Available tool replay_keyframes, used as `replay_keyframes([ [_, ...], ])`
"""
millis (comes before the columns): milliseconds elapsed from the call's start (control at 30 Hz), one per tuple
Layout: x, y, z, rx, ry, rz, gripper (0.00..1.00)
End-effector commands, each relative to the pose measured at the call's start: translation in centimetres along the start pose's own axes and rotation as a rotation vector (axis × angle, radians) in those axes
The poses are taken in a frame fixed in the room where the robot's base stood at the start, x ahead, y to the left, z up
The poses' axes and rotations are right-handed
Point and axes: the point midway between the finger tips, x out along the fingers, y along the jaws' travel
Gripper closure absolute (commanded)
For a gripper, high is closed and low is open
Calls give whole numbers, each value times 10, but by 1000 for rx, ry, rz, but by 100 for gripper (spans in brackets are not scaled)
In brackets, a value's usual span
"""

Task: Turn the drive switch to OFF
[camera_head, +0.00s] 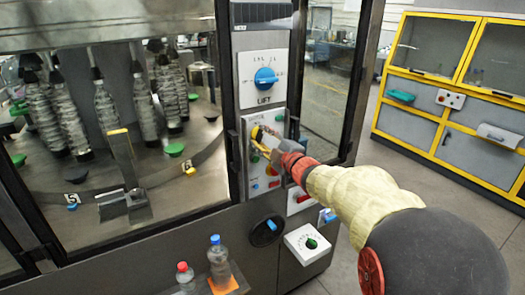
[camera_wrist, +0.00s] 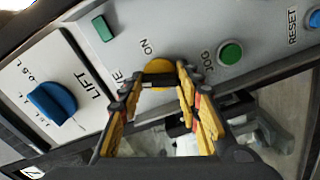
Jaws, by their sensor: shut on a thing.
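The drive switch (camera_wrist: 158,88) shows in the wrist view as a yellow knob with a dark bar, beside the letters "ON" and a partly hidden label ending in "VE". My gripper (camera_wrist: 155,95) has its yellow and black fingers on either side of it, shut on it. The fingers cover part of the knob, so its exact pointing is hard to tell. In the head view my gripper (camera_head: 258,138) is at the upper part of the grey control panel (camera_head: 248,180), and the switch cannot be made out clearly there.
The blue LIFT knob (camera_head: 265,78) is above the panel. The green JOG button (camera_wrist: 230,53) and blue RESET button (camera_wrist: 315,18) lie close by. Below are a white box with a green knob (camera_head: 308,243) and bottles (camera_head: 217,258). Glass enclosures flank the panel.

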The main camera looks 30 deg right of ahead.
Motion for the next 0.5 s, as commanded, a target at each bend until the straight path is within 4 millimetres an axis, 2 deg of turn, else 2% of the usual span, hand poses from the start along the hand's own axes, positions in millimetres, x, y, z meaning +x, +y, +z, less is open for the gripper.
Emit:
replay_keyframes([
  [33,0,-7,3,-41,-1,-1,91],
  [500,0,-4,1,-339,0,-3,91],
])
